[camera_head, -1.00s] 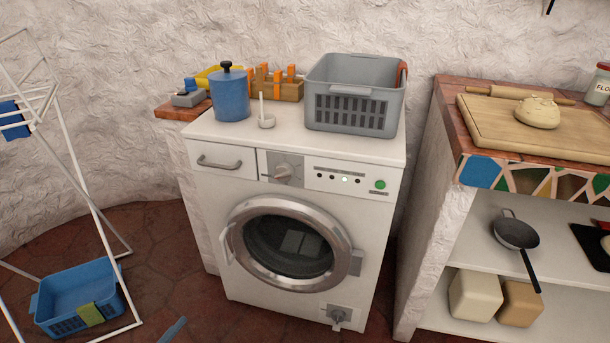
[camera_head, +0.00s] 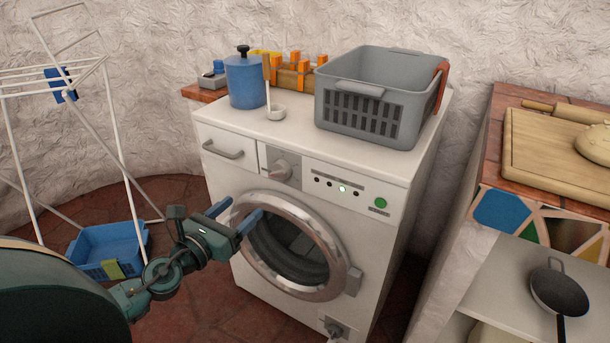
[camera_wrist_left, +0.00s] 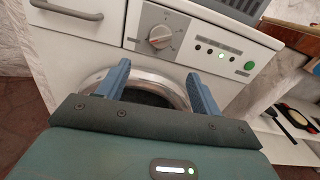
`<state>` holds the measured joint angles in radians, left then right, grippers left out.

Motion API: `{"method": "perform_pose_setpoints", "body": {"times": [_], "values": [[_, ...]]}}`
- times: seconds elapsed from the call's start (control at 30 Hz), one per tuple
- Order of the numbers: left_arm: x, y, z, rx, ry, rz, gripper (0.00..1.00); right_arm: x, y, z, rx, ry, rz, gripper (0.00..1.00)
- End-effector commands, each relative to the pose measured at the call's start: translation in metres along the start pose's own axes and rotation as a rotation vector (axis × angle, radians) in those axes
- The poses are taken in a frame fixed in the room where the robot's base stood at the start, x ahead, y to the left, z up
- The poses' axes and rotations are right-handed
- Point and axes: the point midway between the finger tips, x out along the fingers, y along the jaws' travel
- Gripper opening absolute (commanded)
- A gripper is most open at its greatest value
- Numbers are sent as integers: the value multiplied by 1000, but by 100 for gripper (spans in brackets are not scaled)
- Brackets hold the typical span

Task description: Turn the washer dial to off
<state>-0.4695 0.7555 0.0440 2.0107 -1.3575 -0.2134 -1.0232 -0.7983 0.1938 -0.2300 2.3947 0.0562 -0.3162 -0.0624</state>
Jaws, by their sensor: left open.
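The white washer (camera_head: 228,170) stands against the wall with its round door closed. Its dial (camera_head: 281,169) is a light grey knob on the grey panel between the drawer handle and the indicator lights; it also shows in the left wrist view (camera_wrist_left: 160,37). One light is lit and a green button (camera_head: 380,203) sits at the right. My left gripper (camera_head: 234,213) is open and empty in front of the door's upper left rim, below the dial and apart from it. In the left wrist view the open fingers (camera_wrist_left: 156,82) point up toward the panel. My right gripper is not in view.
On the washer top stand a grey basket (camera_head: 365,92), a blue canister (camera_head: 245,82) and a small white holder (camera_head: 276,113). A drying rack (camera_head: 110,120) and blue basket (camera_head: 100,262) are at left. A shelf counter (camera_head: 485,150) stands at right.

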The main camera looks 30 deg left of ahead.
Motion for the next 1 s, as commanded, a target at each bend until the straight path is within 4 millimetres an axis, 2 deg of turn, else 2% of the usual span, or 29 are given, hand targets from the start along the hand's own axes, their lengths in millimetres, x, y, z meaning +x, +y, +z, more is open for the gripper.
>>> {"method": "perform_pose_setpoints", "body": {"times": [0.1, 0.27, 0.67, 0.8, 1.0], "values": [[4, 4, 4, 63, -10, -1, 65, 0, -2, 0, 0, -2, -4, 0], [16, 5, 6, 67, -13, 0, 65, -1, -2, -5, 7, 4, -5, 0], [79, 4, 8, 62, -14, 1, 65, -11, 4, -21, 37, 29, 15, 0], [102, 4, 6, 62, -12, 1, 65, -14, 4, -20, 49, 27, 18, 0], [126, 4, 6, 62, -11, 1, 65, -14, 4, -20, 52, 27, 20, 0]]}}
